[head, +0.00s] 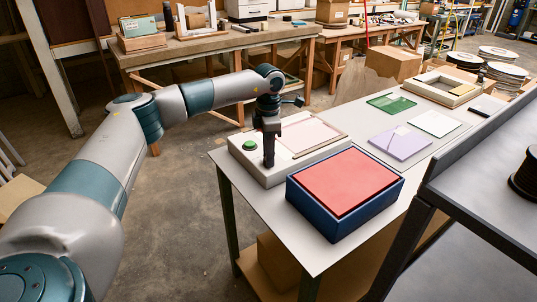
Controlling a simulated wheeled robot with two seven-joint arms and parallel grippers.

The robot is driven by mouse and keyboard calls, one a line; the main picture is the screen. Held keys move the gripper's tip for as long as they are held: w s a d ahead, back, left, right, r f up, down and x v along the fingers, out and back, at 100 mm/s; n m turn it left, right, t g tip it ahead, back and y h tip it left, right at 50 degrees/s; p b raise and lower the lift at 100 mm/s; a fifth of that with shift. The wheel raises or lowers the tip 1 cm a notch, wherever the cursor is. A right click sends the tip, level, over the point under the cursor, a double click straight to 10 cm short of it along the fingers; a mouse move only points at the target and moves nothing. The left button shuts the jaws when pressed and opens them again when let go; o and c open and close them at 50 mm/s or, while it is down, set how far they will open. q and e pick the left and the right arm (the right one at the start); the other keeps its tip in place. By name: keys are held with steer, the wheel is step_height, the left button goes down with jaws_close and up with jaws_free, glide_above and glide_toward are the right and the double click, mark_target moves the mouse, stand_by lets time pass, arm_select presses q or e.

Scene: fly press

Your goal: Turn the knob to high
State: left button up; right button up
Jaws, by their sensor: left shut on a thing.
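My left gripper (269,158) points straight down onto the top of a white box-shaped unit (282,178) on the near table, with its arm reaching in from the left. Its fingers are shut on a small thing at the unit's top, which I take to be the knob. The fingers hide the knob, so its setting and any markings cannot be read. A round green button (249,145) sits on the unit just left of the fingers. A pale framed panel (312,135) covers the right part of the unit's top. My right gripper is not in view.
A blue box with a red top (345,182) stands close to the unit on the grey table (312,255). Green, white and lilac sheets (400,142) lie farther right. A dark raised shelf (490,180) borders the right. Open floor lies left of the table.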

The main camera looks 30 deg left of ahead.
arm_select(q)
steer(key=n, duration=0.5)
steer(key=shift+r, duration=0.1)
steer(key=shift+n, duration=1)
steer(key=shift+w+n, duration=0.1)
steer(key=shift+n, duration=0.3)
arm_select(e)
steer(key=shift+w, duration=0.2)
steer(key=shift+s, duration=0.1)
